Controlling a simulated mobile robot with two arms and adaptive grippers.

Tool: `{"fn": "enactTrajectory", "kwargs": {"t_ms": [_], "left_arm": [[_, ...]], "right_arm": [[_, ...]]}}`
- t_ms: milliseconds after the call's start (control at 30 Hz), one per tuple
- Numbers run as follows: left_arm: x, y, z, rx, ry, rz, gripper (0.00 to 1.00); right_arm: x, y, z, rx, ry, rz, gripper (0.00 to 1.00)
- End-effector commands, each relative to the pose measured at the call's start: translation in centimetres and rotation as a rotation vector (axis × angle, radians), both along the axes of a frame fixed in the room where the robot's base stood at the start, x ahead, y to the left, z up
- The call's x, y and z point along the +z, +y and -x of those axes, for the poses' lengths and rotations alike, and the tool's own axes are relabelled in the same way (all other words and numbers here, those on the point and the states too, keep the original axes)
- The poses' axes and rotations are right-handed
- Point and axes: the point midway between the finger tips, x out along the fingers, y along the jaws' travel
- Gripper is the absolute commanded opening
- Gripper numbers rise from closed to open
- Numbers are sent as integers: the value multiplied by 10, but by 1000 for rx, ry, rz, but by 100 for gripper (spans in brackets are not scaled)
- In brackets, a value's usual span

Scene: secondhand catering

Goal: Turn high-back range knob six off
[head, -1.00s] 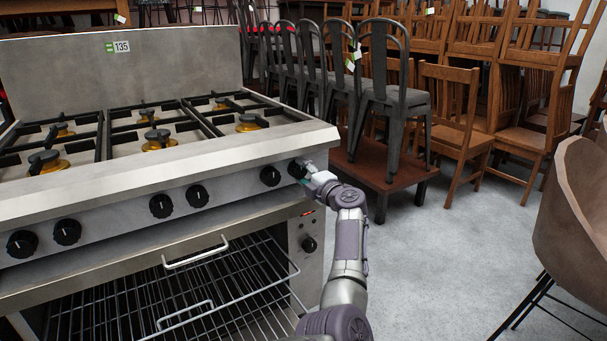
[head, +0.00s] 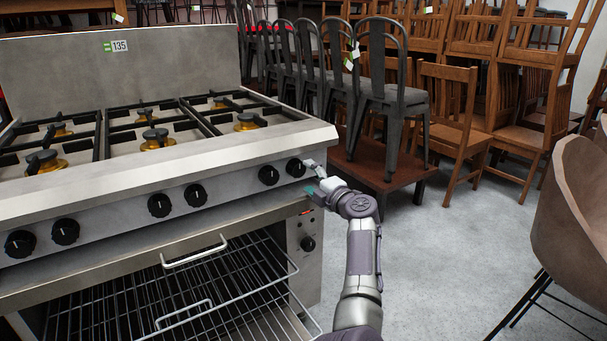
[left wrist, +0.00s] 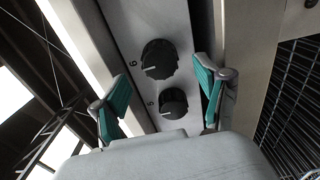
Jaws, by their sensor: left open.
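The range (head: 230,190) has a row of black knobs on its front panel. The rightmost knob (head: 295,167), apparently knob six, sits close to another knob (head: 268,175). In the left wrist view these look like the upper knob (left wrist: 159,59) and the lower knob (left wrist: 173,102). My right gripper is not visible.
An open oven rack (head: 190,295) with a wire handle lies below the panel. A smaller knob (head: 308,243) is on the lower side panel. Stacked metal chairs (head: 385,100) stand behind right, and a brown seat (head: 575,225) is at far right. The floor between is clear.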

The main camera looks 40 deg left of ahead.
Motion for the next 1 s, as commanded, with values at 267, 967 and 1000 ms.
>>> {"fn": "enactTrajectory", "kwargs": {"t_ms": [267,967,1000], "left_arm": [[0,-30,9,1,0,0,74],[4,-27,13,-35,15,-77,74],[8,-25,14,-63,28,-130,74]], "right_arm": [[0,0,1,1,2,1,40],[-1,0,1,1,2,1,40],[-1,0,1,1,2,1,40]]}}
